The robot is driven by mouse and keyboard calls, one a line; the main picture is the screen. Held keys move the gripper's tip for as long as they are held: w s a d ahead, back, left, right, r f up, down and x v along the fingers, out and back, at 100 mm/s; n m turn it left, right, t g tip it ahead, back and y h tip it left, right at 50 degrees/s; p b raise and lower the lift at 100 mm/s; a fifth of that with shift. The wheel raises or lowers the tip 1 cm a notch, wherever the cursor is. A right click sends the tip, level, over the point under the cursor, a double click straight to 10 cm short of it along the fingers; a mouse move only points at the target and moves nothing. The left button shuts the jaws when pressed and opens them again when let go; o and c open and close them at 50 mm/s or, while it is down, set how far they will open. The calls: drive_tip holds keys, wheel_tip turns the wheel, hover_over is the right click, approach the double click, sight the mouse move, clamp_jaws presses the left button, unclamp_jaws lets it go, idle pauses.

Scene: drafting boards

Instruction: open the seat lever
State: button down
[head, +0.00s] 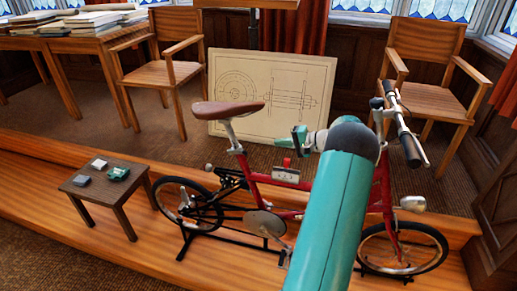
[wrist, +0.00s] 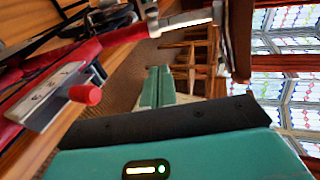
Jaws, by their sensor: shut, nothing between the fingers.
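A red bicycle (head: 262,181) with a brown saddle (head: 226,113) stands upright. A lever with a red tip (head: 286,162) sits on a grey plate (head: 286,175) fixed to its frame. In the wrist view the red-tipped lever (wrist: 85,95) sticks out from the grey marked plate (wrist: 48,98) at the left. The silver seat post (wrist: 186,22) and saddle (wrist: 238,40) show at the top. My teal gripper (head: 299,138) is shut and empty, above and right of the lever in the head view. Its fingers (wrist: 157,87) lie together in the wrist view, apart from the lever.
A small dark table (head: 104,184) with several small items is left of the bicycle. A drawing board (head: 270,92) leans behind it, between two wooden chairs (head: 165,70) (head: 435,85). A long table (head: 75,42) with books is at back left. My arm hides part of the bicycle.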

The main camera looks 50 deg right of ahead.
approach(238, 152)
drive_tip(key=w+d+f, duration=0.1)
drive_tip(key=w+d, duration=0.3)
drive_tip(key=w, duration=0.1)
drive_tip(key=shift+s+a+f, duration=0.1)
drive_tip(key=shift+a, duration=0.85)
drive_tip(key=shift+s+a+f, duration=0.1)
drive_tip(key=shift+s+a, duration=0.05)
drive_tip(key=shift+a, duration=0.85)
